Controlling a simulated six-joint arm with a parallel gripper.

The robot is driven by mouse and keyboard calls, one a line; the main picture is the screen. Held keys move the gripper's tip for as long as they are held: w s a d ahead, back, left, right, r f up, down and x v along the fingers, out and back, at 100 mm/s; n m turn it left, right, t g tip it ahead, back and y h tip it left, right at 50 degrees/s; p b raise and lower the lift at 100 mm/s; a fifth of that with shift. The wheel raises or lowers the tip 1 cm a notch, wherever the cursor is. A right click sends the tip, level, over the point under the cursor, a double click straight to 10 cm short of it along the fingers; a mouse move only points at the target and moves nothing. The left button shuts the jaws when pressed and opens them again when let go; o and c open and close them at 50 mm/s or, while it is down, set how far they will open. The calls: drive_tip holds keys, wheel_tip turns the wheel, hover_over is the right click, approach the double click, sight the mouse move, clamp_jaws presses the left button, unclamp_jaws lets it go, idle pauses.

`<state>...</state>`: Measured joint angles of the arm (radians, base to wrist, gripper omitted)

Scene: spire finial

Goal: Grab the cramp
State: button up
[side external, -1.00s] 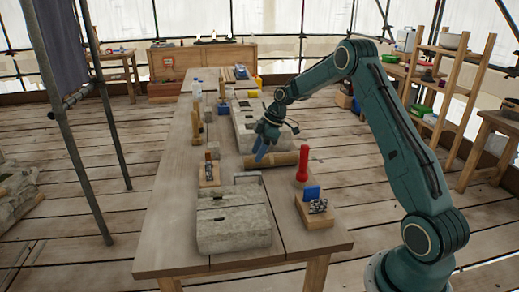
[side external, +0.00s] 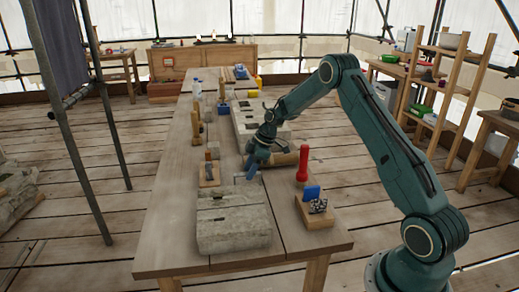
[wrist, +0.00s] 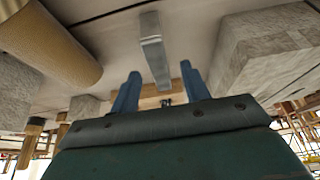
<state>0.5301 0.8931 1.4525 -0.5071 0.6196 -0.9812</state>
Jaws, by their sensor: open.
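The cramp (wrist: 152,45) is a grey metal bar with a bent end, lying on the table in the wrist view. In the side view it shows as a small grey piece (side external: 240,180) behind the front stone block, partly hidden by my gripper. My gripper (side external: 250,174) points down, low over the table, close to the cramp. In the wrist view its two blue fingers (wrist: 160,76) are apart, with the cramp's near end appearing between them. Whether they touch it I cannot tell.
A grey stone block (side external: 235,225) stands in front, and another pale stone (side external: 243,125) stands behind. A tan cylinder (side external: 284,159) lies beside my gripper. A red upright object (side external: 302,163) and a wooden block with a blue piece (side external: 312,193) stand to the right.

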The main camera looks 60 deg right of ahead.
drive_tip(key=shift+w+a+f, duration=0.15)
drive_tip(key=shift+f, duration=0.3)
drive_tip(key=shift+c, duration=0.5)
clamp_jaws()
